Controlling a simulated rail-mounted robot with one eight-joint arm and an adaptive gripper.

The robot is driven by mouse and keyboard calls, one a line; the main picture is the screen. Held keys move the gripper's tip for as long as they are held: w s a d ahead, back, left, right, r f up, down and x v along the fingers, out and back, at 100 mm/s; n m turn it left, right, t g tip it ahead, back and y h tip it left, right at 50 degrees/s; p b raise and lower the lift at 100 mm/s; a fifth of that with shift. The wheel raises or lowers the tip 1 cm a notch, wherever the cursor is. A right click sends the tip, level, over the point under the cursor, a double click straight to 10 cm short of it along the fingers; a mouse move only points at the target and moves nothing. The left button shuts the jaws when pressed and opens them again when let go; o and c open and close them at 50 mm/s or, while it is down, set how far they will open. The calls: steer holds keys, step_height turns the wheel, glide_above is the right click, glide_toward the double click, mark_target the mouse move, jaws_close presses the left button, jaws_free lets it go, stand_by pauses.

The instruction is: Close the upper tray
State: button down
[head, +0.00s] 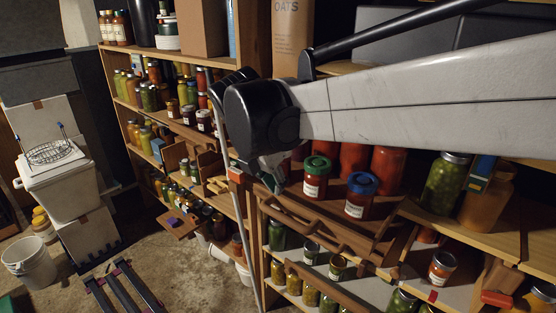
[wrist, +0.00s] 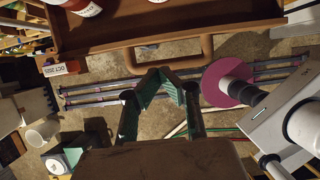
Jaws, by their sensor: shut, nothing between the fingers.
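The upper tray is a brown wooden pull-out tray with a bar handle, standing out from the right shelf in the head view (head: 345,238). A green-lidded jar (head: 317,178) and a blue-lidded jar (head: 360,196) stand in it. In the wrist view the tray's front wall (wrist: 130,38) crosses the top, with its handle (wrist: 205,48) below it. My gripper (wrist: 162,73) is shut and empty, its tips just below the handle in the picture. I cannot tell whether they touch it. In the head view my wrist hides the tray's left end.
A lower shelf with several jars (head: 310,295) lies under the tray. Another shelf of jars (head: 165,95) stands behind on the left. A green jar (head: 445,182) stands right of the tray. A white bucket (head: 28,262) stands on the concrete floor (head: 185,275), which has open room.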

mark_target(285, 207)
steer(key=p+x, duration=0.1)
steer(key=x, duration=0.8)
steer(key=shift+d+f, duration=0.1)
steer(key=shift+f, duration=0.05)
